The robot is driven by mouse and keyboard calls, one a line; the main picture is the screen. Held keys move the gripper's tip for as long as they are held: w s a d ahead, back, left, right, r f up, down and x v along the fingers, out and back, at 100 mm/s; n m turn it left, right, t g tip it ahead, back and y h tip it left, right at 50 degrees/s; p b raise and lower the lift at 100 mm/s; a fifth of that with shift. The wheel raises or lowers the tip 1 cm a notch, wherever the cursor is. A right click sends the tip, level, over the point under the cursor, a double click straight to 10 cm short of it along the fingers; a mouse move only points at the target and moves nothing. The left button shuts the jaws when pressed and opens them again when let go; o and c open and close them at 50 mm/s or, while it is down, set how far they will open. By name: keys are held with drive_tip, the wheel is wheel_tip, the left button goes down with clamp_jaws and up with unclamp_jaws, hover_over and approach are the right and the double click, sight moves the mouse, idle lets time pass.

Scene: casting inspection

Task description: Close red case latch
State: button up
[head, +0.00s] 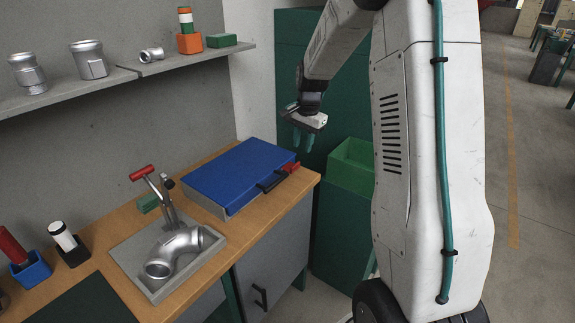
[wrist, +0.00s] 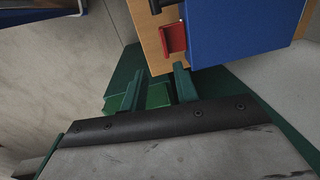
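The blue case (head: 238,172) lies on the wooden workbench with its lid down. The red latch (head: 291,168) is at the right end of its front edge, beside a black handle (head: 271,182). In the wrist view, the latch (wrist: 174,38) sticks out beside the blue case (wrist: 240,30), over the wood.
A green bin (head: 352,155) stands right of the bench, below my gripper. A grey tray (head: 200,258) with a metal pipe elbow (head: 178,250) and a red-handled clamp (head: 142,173) are left of the case. A shelf (head: 190,62) with castings runs along the wall.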

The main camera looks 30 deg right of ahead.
sight(296, 165)
drive_tip(key=f, duration=0.2)
drive_tip(key=a+f, duration=0.1)
drive_tip(key=f, duration=0.2)
drive_tip(key=w+f, duration=0.1)
drive_tip(key=f, duration=0.1)
drive_tip(key=shift+a+f, duration=0.25)
